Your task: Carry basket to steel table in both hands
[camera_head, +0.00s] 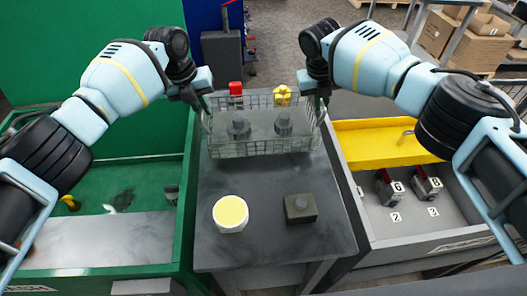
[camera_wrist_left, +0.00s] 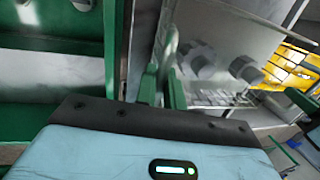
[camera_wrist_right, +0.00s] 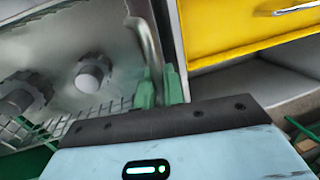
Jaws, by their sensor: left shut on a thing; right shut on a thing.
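A wire mesh basket (camera_head: 262,148) with two dark grey knobbed parts (camera_head: 239,128) (camera_head: 283,125) in it is at the far end of the grey steel-topped table (camera_head: 262,182). It looks level; I cannot tell whether its bottom touches the top. My left gripper (camera_head: 206,108) is shut on the basket's left side handle. My right gripper (camera_head: 321,106) is shut on its right side handle. The green fingers show around the handle in the right wrist view (camera_wrist_right: 160,88) and at the left side in the left wrist view (camera_wrist_left: 163,90).
A round yellow-topped piece (camera_head: 230,213) and a dark square block (camera_head: 300,208) stand on the near half of the table. A red thing (camera_head: 236,89) and a yellow thing (camera_head: 282,95) show by the basket's far side. A green bin (camera_head: 130,170) is left, a yellow-backed grey bin (camera_head: 375,242) right.

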